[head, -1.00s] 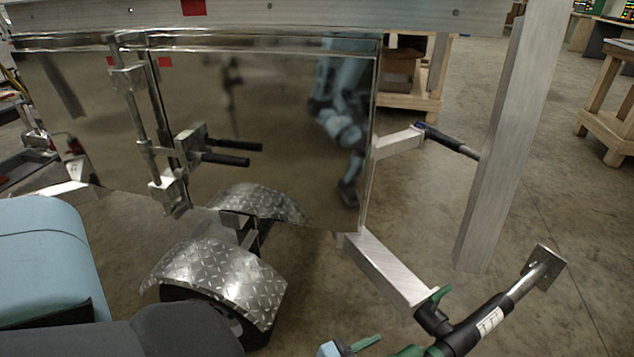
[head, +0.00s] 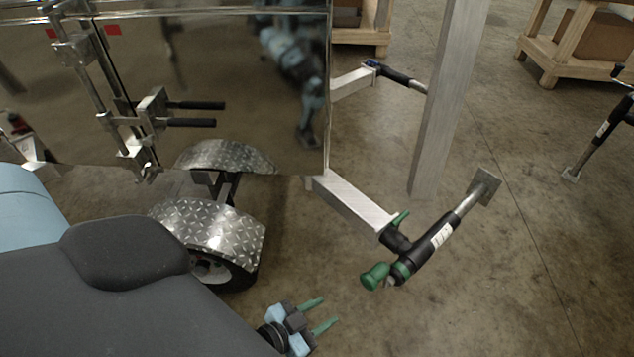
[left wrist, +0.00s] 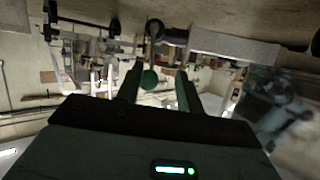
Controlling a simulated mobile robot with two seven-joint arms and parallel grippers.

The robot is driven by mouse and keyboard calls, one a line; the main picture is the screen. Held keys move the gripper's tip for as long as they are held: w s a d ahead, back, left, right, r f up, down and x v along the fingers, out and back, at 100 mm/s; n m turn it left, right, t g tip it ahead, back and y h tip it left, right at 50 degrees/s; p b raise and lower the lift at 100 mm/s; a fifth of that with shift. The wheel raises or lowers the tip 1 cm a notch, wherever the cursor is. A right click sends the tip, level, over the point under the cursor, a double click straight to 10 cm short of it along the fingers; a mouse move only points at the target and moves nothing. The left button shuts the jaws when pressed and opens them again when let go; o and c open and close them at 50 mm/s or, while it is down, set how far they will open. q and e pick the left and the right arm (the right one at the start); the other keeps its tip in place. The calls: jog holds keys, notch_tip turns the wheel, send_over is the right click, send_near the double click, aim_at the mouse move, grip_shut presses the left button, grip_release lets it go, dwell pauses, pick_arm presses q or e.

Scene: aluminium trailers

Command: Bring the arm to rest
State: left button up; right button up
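My left gripper (head: 329,310) is at the bottom of the head view, its two green fingers spread apart with nothing between them. It is below and left of the trailer jack (head: 430,250), apart from the jack's green knob (head: 375,275). In the left wrist view the gripper (left wrist: 160,76) also shows both fingers apart, and a round green end (left wrist: 150,78) appears between them, beyond the fingers. My right gripper is not in view.
The trailer's mirror-like wall (head: 240,90) has a latch with black handles (head: 195,106). Below is a wheel under a diamond-plate fender (head: 210,230). A metal post (head: 450,100) stands behind the jack. Wooden stands (head: 575,40) are at the back right. Floor at lower right is open.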

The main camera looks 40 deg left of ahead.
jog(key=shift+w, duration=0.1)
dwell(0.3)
